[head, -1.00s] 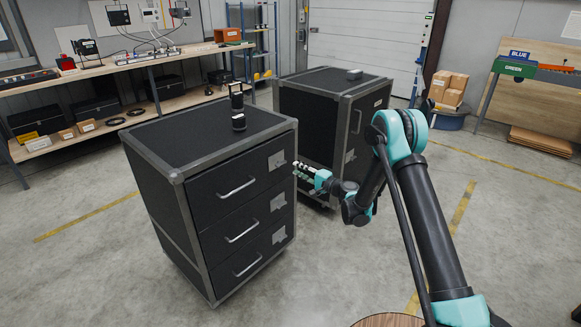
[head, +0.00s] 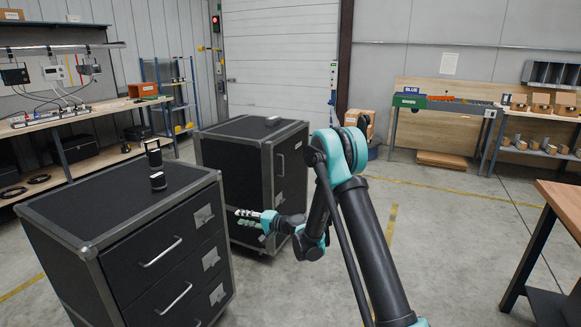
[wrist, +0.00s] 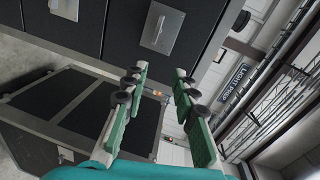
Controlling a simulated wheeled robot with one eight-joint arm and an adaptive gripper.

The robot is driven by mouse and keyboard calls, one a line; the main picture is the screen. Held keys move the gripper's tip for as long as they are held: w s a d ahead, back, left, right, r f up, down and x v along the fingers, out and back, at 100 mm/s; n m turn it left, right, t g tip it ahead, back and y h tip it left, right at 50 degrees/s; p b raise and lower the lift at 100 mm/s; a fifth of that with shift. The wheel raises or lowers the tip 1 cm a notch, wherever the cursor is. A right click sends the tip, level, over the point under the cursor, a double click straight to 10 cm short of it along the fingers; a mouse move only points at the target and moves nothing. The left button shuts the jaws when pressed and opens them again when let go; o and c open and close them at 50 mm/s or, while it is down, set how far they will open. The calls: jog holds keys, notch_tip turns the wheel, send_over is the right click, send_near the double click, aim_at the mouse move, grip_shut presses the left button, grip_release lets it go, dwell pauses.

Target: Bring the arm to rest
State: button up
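My arm reaches up from the bottom of the head view and bends down at a teal elbow joint. My gripper (head: 239,218) points left, near the front of the rear black case and right of the near case. In the wrist view the two green-lined fingers stand apart with nothing between them, so the gripper (wrist: 160,78) is open and empty. Dark case panels with metal plates lie beyond the fingertips; whether the gripper touches anything is not clear, but a gap seems to show.
The near black drawer case (head: 110,205) carries a black cylindrical item with a handle (head: 156,168). The rear black case (head: 225,165) has a small grey object (head: 272,121) on top. A wooden table (head: 563,205) stands at right. Open floor (head: 450,230) lies between.

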jog(key=s+d+r+n+h, duration=0.1)
jog(key=s+d+r+h, duration=0.2)
jog(key=s+d, duration=0.45)
jog(key=s+d+r+n+h, duration=0.2)
jog(key=s+d+r+h, duration=0.15)
jog(key=d, duration=0.75)
jog(key=s+d+f+g+h, duration=0.1)
jog(key=s+d+h, duration=0.3)
jog(key=s+d, duration=0.8)
jog(key=s+d+f+g+h, duration=0.1)
jog(key=s+d+f+h, duration=0.3)
jog(key=s+d, duration=0.8)
jog(key=shift+s+d+f, duration=0.2)
jog(key=shift+s+f, duration=0.15)
jog(key=shift+s, duration=0.3)
jog(key=shift+h, duration=0.25)
